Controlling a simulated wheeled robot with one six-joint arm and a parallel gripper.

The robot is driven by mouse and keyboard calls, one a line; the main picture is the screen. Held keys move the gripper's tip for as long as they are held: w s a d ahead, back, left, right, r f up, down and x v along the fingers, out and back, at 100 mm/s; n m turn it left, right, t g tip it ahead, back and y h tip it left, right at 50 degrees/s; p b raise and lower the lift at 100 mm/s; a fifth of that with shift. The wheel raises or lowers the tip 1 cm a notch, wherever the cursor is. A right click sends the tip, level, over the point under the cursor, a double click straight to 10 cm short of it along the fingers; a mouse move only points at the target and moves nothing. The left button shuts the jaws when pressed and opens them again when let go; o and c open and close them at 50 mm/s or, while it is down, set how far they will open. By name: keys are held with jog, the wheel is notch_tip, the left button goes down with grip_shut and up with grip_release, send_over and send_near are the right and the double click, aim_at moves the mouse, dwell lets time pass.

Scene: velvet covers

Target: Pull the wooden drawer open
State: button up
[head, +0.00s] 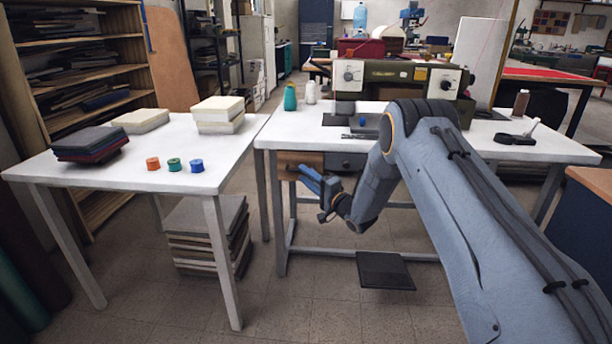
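The wooden drawer (296,160) is a light brown front under the left end of the white machine table (282,131). From this view I cannot tell whether it stands slightly out or is flush. My gripper (306,178), with blue fingers, is just in front of the drawer's lower right part and overlaps it in the picture. The fingers point up and left toward the drawer. Whether they touch the drawer or its handle, and how far apart they are, is too small to tell. Any handle is hidden or too small to see.
A dark drawer (346,162) sits right of the wooden one. A sewing machine (385,80) and thread spools (290,97) are on the table. A white side table (110,178) holds fabric stacks and small spools. A foot pedal (383,270) is below. Floor between the tables is narrow.

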jog(key=shift+x, duration=0.85)
jog(key=shift+w+d, duration=0.1)
jog(key=shift+c, duration=0.4)
grip_shut()
jog(key=s+p, duration=0.9)
jog(key=s, duration=1.2)
jog(key=shift+a, duration=0.25)
jog(key=shift+o, duration=0.4)
grip_release()
